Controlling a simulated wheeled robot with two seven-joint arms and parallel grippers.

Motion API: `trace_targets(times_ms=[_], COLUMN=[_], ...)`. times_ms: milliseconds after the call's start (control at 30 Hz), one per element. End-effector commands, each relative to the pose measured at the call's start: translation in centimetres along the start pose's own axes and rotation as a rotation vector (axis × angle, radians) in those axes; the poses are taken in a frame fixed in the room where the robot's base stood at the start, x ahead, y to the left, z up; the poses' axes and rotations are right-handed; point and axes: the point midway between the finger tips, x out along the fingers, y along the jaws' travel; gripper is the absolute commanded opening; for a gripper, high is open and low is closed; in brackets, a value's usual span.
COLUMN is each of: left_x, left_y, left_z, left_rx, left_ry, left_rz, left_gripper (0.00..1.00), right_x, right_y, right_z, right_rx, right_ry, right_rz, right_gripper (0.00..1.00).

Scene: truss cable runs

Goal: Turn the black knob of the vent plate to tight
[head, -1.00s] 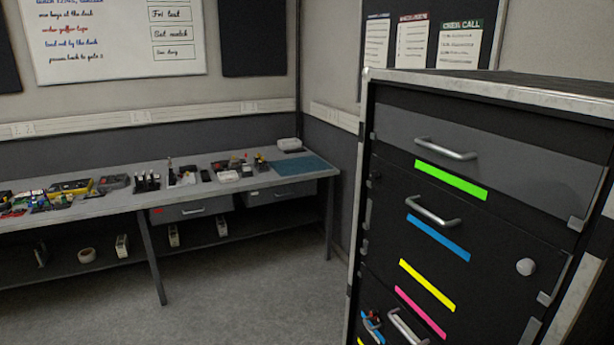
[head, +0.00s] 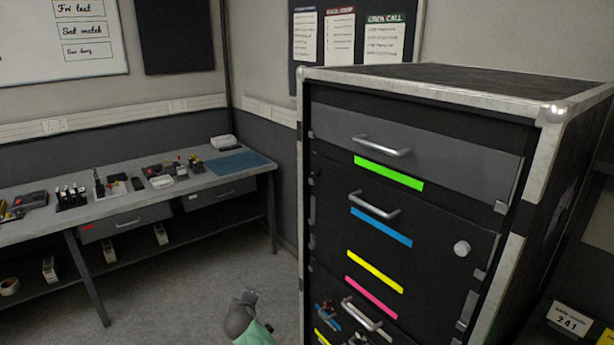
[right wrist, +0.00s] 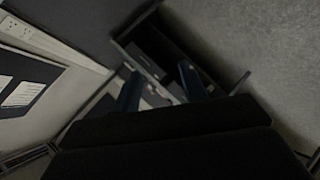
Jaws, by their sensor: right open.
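I cannot make out the vent plate or its black knob in either view. The black rack (head: 400,215) with a metal frame fills the right of the head view. A grey and green piece of one of my arms shows at the bottom of the head view. My left gripper is not to be seen.
A long workbench (head: 140,200) with tools and drawers runs along the wall at left. Grey floor (head: 190,300) is clear between bench and rack. A numbered card (head: 570,320) stands at the lower right. A dark notice board (head: 355,35) hangs behind the rack.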

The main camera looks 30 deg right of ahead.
Motion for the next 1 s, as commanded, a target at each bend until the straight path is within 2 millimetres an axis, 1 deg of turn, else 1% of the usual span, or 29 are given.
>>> trace_targets(times_ms=[33, 67, 100, 200, 300, 400, 500, 600, 700, 867, 1000], left_x=[0.3, 0.7, 1.1, 1.9, 2.7, 3.4, 3.9, 4.4, 4.8, 5.3, 5.6], left_y=[-0.1, -0.2, -0.2, -0.4, -0.5, -0.6, -0.7, -0.7, -0.8, -0.8, -0.8], left_z=[0.3, 0.6, 0.9, 1.7, 2.4, 3.0, 3.5, 4.0, 4.4, 4.8, 5.0], left_rx=[0.001, 0.002, 0.002, 0.004, 0.006, 0.007, 0.008, 0.009, 0.011, 0.012, 0.013], left_ry=[-0.002, -0.004, -0.004, -0.004, -0.002, 0.002, 0.007, 0.013, 0.020, 0.034, 0.047], left_rz=[-0.002, -0.003, -0.004, -0.006, -0.008, -0.009, -0.010, -0.011, -0.012, -0.012, -0.013], left_gripper=[0.36, 0.36, 0.36, 0.36, 0.36, 0.36, 0.36, 0.36, 0.36, 0.36, 0.36], right_x=[-0.9, -1.5, -2.4, -4.8, -7.3, -9.8, -12.3, -14.7, -16.8, -19.8, -21.7], right_y=[4.7, 7.0, 10.0, 16.1, 20.8, 24.5, 27.4, 29.7, 31.3, 33.1, 33.9], right_z=[-1.8, -2.5, -3.2, -4.2, -4.5, -4.5, -4.2, -3.8, -3.2, -2.4, -1.7], right_rx=[-0.083, -0.144, -0.226, -0.423, -0.607, -0.779, -0.941, -1.095, -1.240, -1.455, -1.628], right_ry=[-0.009, -0.025, -0.054, -0.152, -0.277, -0.418, -0.572, -0.731, -0.890, -1.133, -1.312], right_rz=[0.091, 0.143, 0.211, 0.349, 0.451, 0.518, 0.553, 0.555, 0.527, 0.422, 0.282], right_gripper=[0.43, 0.43, 0.43, 0.43, 0.43, 0.43, 0.43, 0.43, 0.43, 0.43, 0.43])
